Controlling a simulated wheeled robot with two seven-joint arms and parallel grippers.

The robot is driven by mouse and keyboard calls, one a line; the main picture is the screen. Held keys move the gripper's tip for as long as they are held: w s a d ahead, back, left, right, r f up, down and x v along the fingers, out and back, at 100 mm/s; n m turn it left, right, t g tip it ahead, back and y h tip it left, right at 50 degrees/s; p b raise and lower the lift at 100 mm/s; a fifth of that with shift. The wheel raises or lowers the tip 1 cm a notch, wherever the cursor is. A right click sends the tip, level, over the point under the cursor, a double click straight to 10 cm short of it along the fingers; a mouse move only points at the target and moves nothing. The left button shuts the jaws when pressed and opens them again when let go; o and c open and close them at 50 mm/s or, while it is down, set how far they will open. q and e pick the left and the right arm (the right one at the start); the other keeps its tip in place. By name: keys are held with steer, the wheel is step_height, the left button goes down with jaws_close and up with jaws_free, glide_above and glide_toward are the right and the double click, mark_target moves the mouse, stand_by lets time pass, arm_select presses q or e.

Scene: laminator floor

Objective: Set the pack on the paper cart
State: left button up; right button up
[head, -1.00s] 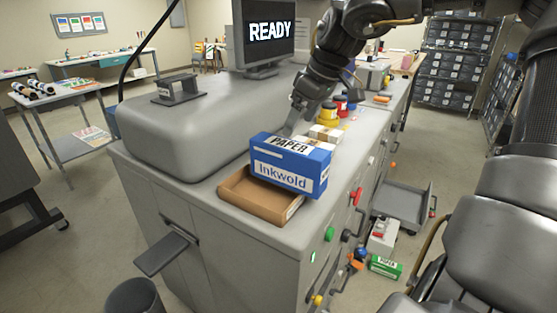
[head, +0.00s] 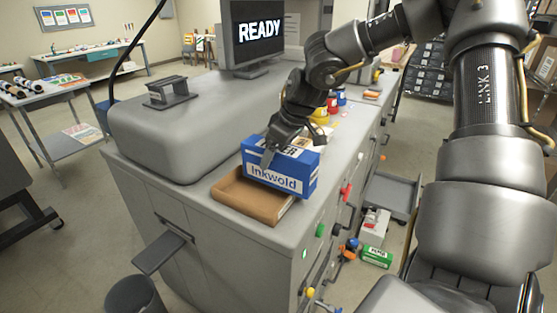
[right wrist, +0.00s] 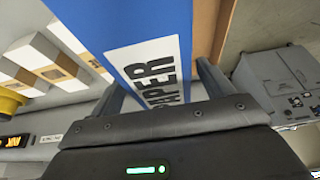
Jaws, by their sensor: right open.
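The pack is a blue box (head: 291,182) marked PAPER and Inkwold. It stands on the grey machine top, at the back right of a shallow brown tray. My right gripper (head: 272,150) is over the pack from above, open, with one finger in front of its labelled face. In the right wrist view the pack (right wrist: 120,35) lies between the two spread fingers; contact is not clear. My left gripper is not in view. A low grey tray-like piece (head: 391,196) stands beside the machine at right; I cannot tell whether it is the paper cart.
The brown tray (head: 235,203) lies in front of the pack. A monitor (head: 255,35) is at the back. A green paper pack (head: 376,256) lies on the floor. A wheeled table with rolls (head: 55,100) is at left, with clear floor between.

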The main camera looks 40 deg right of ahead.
steer(key=shift+w+f, duration=0.1)
steer(key=shift+f, duration=0.25)
steer(key=shift+r, duration=0.1)
steer(key=shift+c, duration=1.3)
jaws_close()
steer(key=shift+r, duration=0.1)
